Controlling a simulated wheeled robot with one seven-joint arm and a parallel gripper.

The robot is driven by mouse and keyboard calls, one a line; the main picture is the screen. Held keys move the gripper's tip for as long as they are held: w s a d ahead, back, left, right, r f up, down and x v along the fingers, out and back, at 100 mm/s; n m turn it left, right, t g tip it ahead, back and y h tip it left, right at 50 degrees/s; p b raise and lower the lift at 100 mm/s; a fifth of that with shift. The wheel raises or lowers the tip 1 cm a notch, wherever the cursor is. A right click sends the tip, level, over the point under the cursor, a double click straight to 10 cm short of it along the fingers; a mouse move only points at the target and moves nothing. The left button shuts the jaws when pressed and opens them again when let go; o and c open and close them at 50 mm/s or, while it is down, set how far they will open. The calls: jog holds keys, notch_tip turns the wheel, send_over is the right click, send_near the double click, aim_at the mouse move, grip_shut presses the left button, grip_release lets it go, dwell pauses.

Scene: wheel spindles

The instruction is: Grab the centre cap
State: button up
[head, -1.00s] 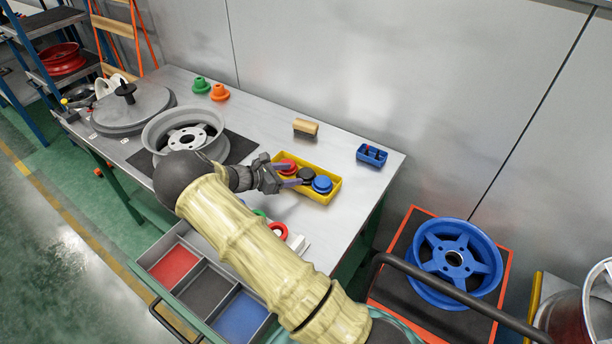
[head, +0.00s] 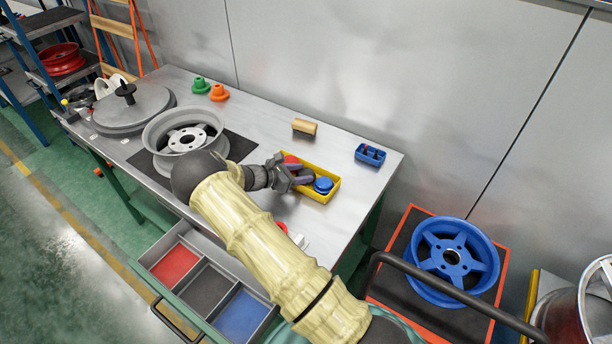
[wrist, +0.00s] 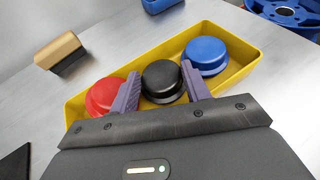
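Three round caps lie in a row in a yellow tray (wrist: 243,72): a red cap (wrist: 103,96), a black cap (wrist: 162,80) in the middle and a blue cap (wrist: 206,54). In the wrist view my gripper (wrist: 163,88) has its two purple fingers apart, one on each side of the black cap. The fingers look close to its sides; I cannot tell whether they touch it. In the head view my gripper (head: 303,173) is over the tray (head: 334,187) and mostly hides the black cap. The red cap (head: 291,160) and blue cap (head: 323,185) show beside it.
A wooden-topped block (head: 304,127) and a small blue bin (head: 370,155) stand behind the tray. A grey wheel (head: 185,137) lies on the table to the left. An open drawer with red, black and blue compartments (head: 205,288) is in front. Table around the tray is mostly clear.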

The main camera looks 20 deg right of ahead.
aim_at(299, 175)
jog(key=shift+a+f, duration=0.2)
jog(key=shift+f, duration=0.15)
jog(key=c, duration=0.5)
jog(key=shift+w+r, duration=0.15)
jog(key=shift+r, duration=0.3)
notch_tip(299, 175, up, 18)
jog(key=shift+d+f+b, duration=0.15)
jog(key=shift+f+b, duration=0.05)
jog(key=shift+b, duration=0.15)
